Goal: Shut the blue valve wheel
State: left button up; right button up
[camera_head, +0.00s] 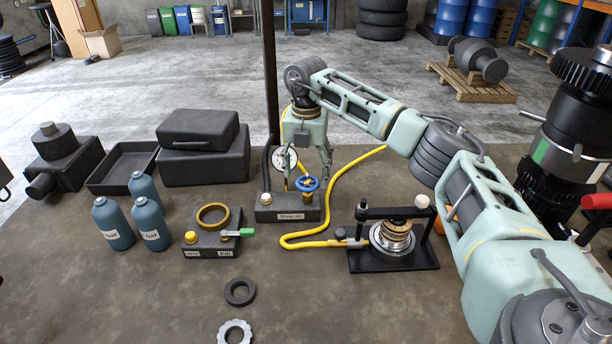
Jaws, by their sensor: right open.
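The blue valve wheel (307,184) sits on top of a dark grey block (290,207) with a yellow fitting and a white label, near the middle of the bench. A round white gauge (284,158) stands just behind it to the left. My left gripper is out of view.
A yellow hose (331,206) loops right of the wheel to a black press fixture (393,247). A dark post (270,80) rises behind the block. Blue bottles (113,225) and a block with a green lever (212,236) stand left. The front bench is mostly clear.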

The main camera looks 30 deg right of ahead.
aim_at(306, 182)
notch_tip(306, 182, up, 10)
dwell(0.3)
jog(key=shift+r, duration=0.15)
